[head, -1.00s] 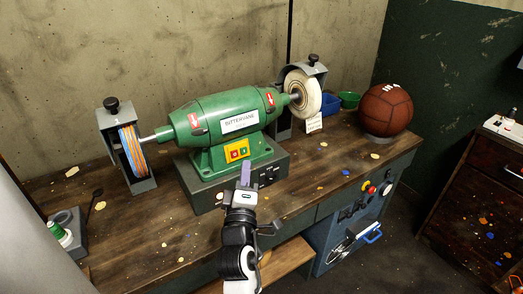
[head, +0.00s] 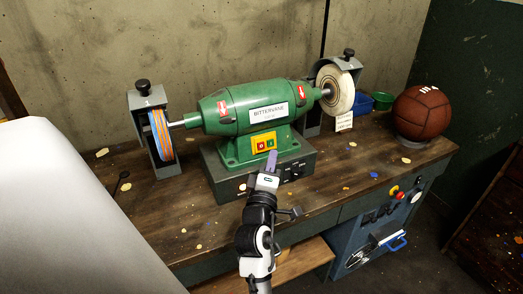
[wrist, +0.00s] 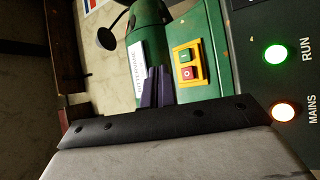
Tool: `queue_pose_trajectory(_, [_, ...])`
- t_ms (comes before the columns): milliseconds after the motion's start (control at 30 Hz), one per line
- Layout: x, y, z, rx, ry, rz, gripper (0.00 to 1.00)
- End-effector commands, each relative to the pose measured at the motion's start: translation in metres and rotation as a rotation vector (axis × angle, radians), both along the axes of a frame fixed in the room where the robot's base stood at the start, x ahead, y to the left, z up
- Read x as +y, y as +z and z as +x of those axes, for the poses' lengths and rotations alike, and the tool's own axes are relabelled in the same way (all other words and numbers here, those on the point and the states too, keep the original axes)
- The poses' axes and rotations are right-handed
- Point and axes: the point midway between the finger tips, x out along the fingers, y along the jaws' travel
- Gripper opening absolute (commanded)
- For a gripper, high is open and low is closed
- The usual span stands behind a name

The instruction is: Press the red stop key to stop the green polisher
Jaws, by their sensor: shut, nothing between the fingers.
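The green polisher (head: 238,106) stands on a dark base on the bench. Its yellow switch plate (head: 254,143) carries a red stop key (head: 262,145) on the left and a green key (head: 271,143) on the right. The red key (wrist: 187,72) and green key (wrist: 184,57) both show in the wrist view. My gripper (head: 272,160) is shut and empty, its purple fingertips just in front of the plate's lower right. In the wrist view my gripper (wrist: 157,88) appears left of the plate, apart from the red key. Contact is not visible.
A striped wheel (head: 161,135) and a white buffing wheel (head: 341,92) flank the polisher. A leather ball (head: 422,112) sits at the bench's right. The lamp by RUN (wrist: 275,54) glows green; the one by MAINS (wrist: 284,112) glows pale red. The front bench top is mostly clear.

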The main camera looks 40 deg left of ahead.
Motion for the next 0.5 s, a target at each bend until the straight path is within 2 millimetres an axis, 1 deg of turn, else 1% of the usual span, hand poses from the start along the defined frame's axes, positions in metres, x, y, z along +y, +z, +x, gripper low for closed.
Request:
queue_pose_trajectory(33, [0.007,-0.005,0.003,-0.001,0.001,0.001,0.00])
queue_pose_trajectory(200, [0.025,-0.009,0.011,0.001,-0.001,0.001,0.00])
queue_pose_trajectory(333, [0.034,-0.010,0.015,0.001,-0.001,0.001,0.00])
queue_pose_trajectory(500, [0.038,-0.010,0.016,0.000,-0.001,0.000,0.00])
